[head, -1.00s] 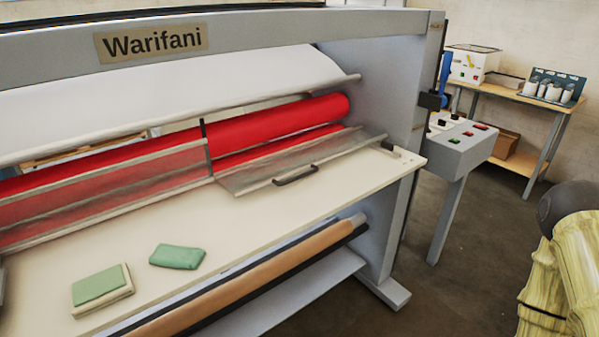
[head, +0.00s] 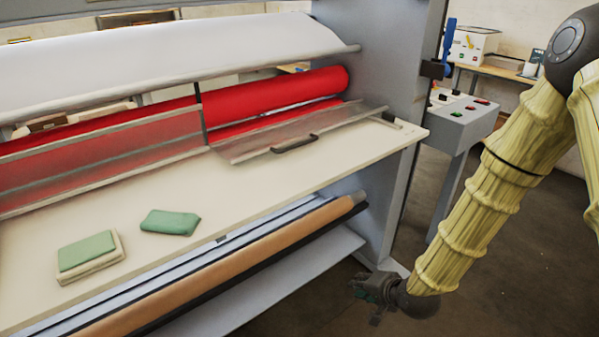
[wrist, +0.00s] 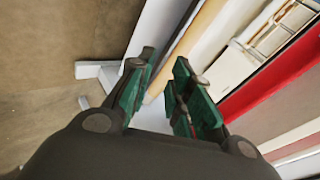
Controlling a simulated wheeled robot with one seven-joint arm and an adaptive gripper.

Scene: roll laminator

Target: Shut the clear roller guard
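The clear roller guard (head: 285,136) is a see-through panel at the right end of the laminator. It lies tilted outward, low over the cream table, and leaves the red roller (head: 275,94) behind it exposed. Its black handle (head: 294,143) is on the front edge. My gripper (head: 372,288) is low at the laminator's right front, below table height and well apart from the guard. In the wrist view my gripper (wrist: 162,78) has its green-lined fingers apart with nothing between them. The red roller also shows at right there (wrist: 285,72).
A fixed clear panel (head: 100,155) stands upright left of the guard. Two green pads (head: 170,222) (head: 86,250) lie on the cream table (head: 240,195). A brown roll (head: 230,275) hangs below. A grey control box (head: 462,120) stands at right. The floor in front is clear.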

